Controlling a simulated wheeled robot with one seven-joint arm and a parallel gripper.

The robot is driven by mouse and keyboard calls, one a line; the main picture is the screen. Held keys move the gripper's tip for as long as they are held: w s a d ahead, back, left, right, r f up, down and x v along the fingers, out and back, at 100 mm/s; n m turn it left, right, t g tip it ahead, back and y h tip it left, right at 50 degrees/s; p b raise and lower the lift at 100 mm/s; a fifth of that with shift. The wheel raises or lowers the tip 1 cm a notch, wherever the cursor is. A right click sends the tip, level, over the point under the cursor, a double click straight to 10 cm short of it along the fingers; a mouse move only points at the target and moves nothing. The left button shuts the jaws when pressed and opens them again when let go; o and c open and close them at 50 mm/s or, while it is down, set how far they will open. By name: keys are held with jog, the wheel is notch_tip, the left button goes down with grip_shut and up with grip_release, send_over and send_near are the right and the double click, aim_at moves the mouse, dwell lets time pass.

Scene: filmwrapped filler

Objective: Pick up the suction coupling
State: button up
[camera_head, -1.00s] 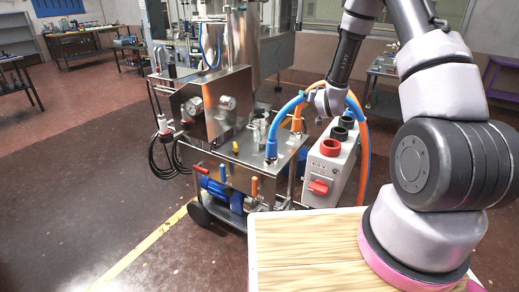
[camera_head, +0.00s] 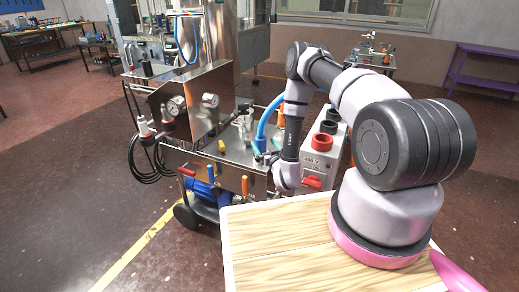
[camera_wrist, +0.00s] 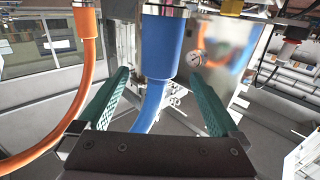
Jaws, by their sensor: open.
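A blue cylindrical coupling (camera_wrist: 164,45) with a blue hose (camera_wrist: 150,108) stands in the middle of the wrist view; it appears to be the suction coupling, though no label shows. My gripper (camera_wrist: 156,74) is open, its two green fingers spread to the left and right of the blue coupling and hose. I cannot tell whether either finger touches them. In the head view the blue hose (camera_head: 263,122) curves down to the steel cart, partly behind my arm.
An orange hose (camera_wrist: 84,85) hangs close to the left finger in the wrist view. The steel cart (camera_head: 205,150) carries gauges and valves. A grey box (camera_head: 322,150) with red and black round sockets stands right of my forearm.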

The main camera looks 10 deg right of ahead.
aim_at(258, 135)
jog(key=shift+w+a, duration=0.15)
jog(key=shift+w, duration=1)
jog(key=shift+w+a+r, duration=0.1)
jog(key=shift+w+a, duration=0.1)
jog(key=shift+w, duration=1.2)
jog(key=shift+w+a+r, duration=0.1)
jog(key=shift+w+a, duration=0.1)
jog(key=shift+w, duration=1.15)
grip_shut()
